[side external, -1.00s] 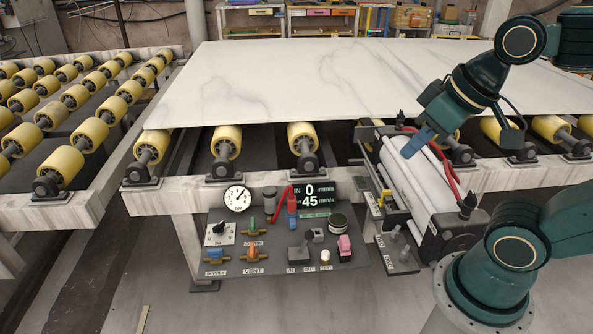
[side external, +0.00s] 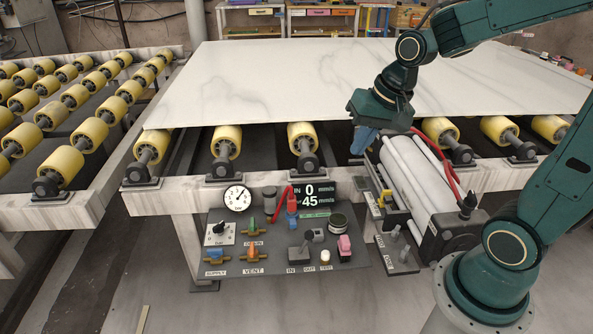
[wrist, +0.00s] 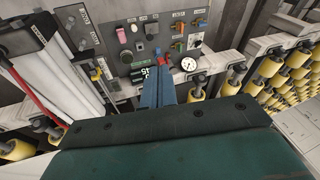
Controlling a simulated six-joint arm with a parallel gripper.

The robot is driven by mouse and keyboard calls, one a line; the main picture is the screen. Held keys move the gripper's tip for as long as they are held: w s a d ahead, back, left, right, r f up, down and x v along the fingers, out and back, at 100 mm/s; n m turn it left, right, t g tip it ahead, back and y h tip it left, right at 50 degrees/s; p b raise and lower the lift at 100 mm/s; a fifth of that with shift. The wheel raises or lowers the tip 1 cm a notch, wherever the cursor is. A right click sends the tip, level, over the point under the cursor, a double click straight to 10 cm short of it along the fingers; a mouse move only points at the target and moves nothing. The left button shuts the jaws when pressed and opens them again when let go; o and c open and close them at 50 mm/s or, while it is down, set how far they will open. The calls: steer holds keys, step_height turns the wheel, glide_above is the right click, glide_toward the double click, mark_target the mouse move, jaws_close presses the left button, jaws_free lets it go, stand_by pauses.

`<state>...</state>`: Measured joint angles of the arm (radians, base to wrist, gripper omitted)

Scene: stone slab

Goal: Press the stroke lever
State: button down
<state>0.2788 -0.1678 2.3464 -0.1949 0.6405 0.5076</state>
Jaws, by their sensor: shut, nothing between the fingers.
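The control panel (side external: 225,262) is a dark grey plate below the conveyor's front beam. On it, a grey lever with a block-shaped knob (side external: 300,254) stands above the IN and OUT labels; I take it as the stroke lever, though its own name label is not readable. It shows small in the wrist view (wrist: 150,29). My gripper (side external: 360,145) has blue fingers, shut and empty, pointing down over the beam, behind and right of the panel, apart from the lever. In the wrist view the shut fingers (wrist: 162,76) overlap the panel's display edge.
A red-handled lever (side external: 291,206), a gauge (side external: 237,198) and a speed display (side external: 317,195) stand at the panel's top. Valves and a pink switch (side external: 344,244) crowd the panel. A white roller unit (side external: 405,180) is right of my gripper; the marble slab (side external: 270,80) lies behind.

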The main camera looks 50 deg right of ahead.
steer(key=w+d+f+m+y, duration=0.1)
steer(key=w+d+f+m, duration=0.35)
steer(key=f, duration=0.35)
steer(key=w+d+f+m+y, duration=0.1)
steer(key=w+d+f+m, duration=0.3)
steer(key=f, duration=0.4)
steer(key=s+d+f+m+y, duration=0.1)
steer(key=d+f+m, duration=0.2)
steer(key=f+m, duration=0.2)
steer(key=s+d+f+m+y, duration=0.1)
steer(key=s+d+f+m, duration=0.1)
steer(key=f+m, duration=0.4)
steer(key=shift+d+f+t, duration=0.4)
steer(key=shift+d+f, duration=0.1)
steer(key=shift+f, duration=2.4)
glide_toward(305, 243)
steer(key=shift+w+d+f, duration=0.1)
steer(key=shift+f, duration=0.8)
steer(key=shift+d+f, duration=0.15)
steer(key=shift+f, duration=0.75)
